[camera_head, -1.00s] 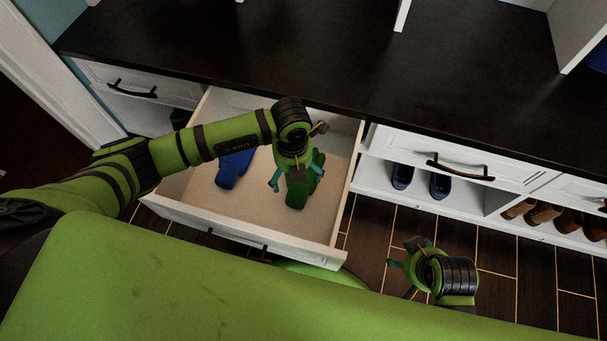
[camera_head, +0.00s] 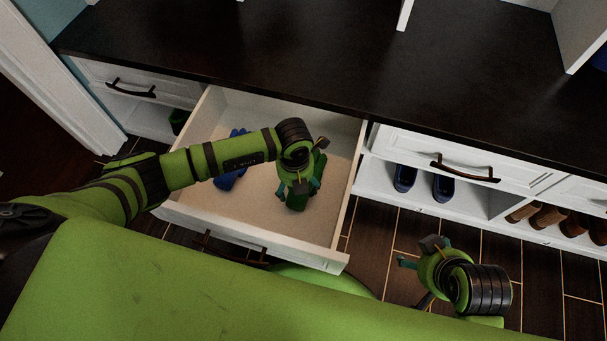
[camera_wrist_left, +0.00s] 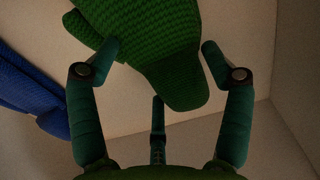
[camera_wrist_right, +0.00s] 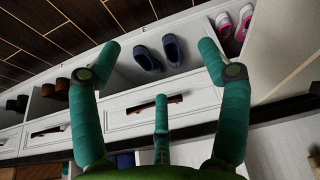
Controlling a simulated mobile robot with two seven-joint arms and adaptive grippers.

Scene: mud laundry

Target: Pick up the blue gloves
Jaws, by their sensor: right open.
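The blue gloves (camera_head: 229,180) lie in the open drawer, left of my left gripper and partly hidden by my left forearm. They also show at the left edge of the left wrist view (camera_wrist_left: 35,100). Green gloves (camera_head: 299,198) lie in the same drawer, right of the blue ones. My left gripper (camera_head: 300,188) is over the green gloves. In the left wrist view its fingers (camera_wrist_left: 160,50) are spread, with the green gloves (camera_wrist_left: 175,60) between and beyond them. My right gripper (camera_head: 415,252) is open and empty, outside the drawer at its right.
The open drawer (camera_head: 340,205) has white walls around both arm and gloves. A dark countertop (camera_head: 300,50) overhangs behind it. Blue shoes (camera_head: 405,177) and brown shoes (camera_head: 545,215) stand on the shelf at right, below a closed drawer (camera_head: 460,160).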

